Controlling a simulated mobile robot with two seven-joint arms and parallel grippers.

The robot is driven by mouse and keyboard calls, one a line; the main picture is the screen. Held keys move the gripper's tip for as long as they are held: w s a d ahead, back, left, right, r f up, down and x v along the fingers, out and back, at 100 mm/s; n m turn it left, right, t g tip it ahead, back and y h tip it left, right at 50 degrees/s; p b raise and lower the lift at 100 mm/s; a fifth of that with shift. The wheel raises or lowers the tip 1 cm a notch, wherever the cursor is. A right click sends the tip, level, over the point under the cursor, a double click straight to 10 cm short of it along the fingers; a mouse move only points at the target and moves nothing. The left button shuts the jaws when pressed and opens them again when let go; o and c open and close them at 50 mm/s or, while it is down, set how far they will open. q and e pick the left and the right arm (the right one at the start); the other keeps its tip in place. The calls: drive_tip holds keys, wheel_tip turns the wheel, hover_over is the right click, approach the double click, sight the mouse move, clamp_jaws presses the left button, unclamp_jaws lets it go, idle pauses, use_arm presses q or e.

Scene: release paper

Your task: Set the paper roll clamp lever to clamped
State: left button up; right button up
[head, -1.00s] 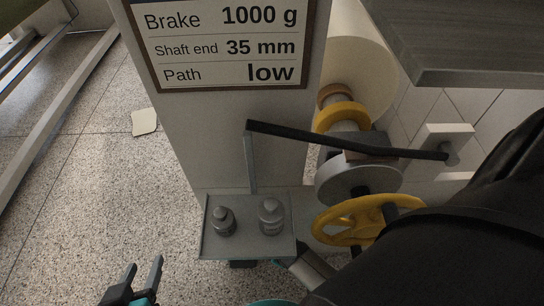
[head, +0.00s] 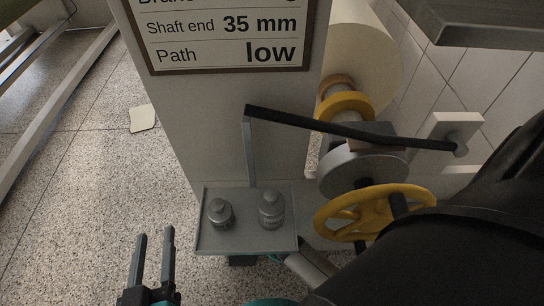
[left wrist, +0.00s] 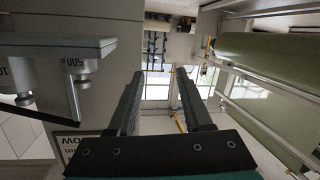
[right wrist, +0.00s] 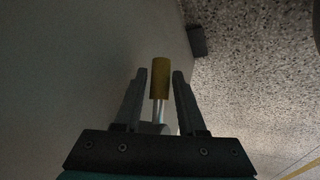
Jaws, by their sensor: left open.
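The paper roll (head: 368,55) is a cream cylinder at upper right in the head view, with a yellow collar (head: 350,106) on its shaft. In the right wrist view, a yellow handle (right wrist: 161,85) on a metal rod, seemingly the clamp lever, stands between the fingers of my right gripper (right wrist: 160,74). Gaps show on both sides of it, so the gripper is open around it. My dark arm hides this area in the head view. My left gripper (head: 154,236) is open and empty at lower left; it also shows in the left wrist view (left wrist: 159,75).
A black bar (head: 350,130) runs from a hanging rod across the shaft. A grey tray (head: 246,245) carries two metal weights. A yellow handwheel (head: 332,222) sits below the shaft. A sign (head: 226,38) is on the pale panel.

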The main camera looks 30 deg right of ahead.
drive_tip(key=shift+f, duration=0.1)
drive_tip(key=shift+c, duration=0.4)
drive_tip(key=shift+w, duration=0.1)
clamp_jaws()
idle(1.1)
